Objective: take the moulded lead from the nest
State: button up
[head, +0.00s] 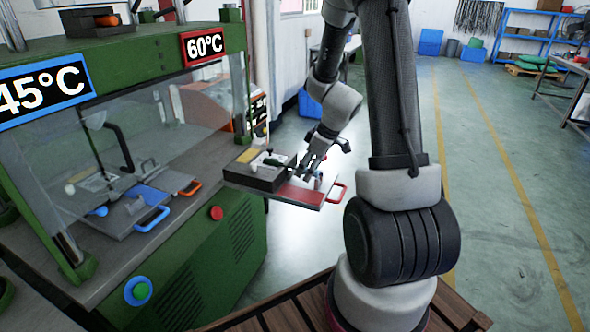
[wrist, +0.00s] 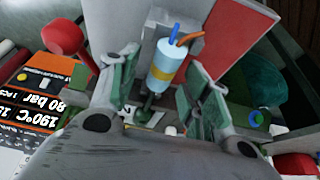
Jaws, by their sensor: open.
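In the head view my gripper (head: 314,163) is over the pulled-out tray with the red plate (head: 300,195). The lead is too small and covered to make out there.
The tray has a red handle (head: 337,193) and a dark block (head: 255,175) beside my gripper. The green press (head: 215,255) stands at the left, with a clear guard and a blue-handled tray (head: 150,219) inside. Open floor lies at the right.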

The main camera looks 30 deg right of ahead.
jog(key=shift+c, duration=0.5)
grip_shut()
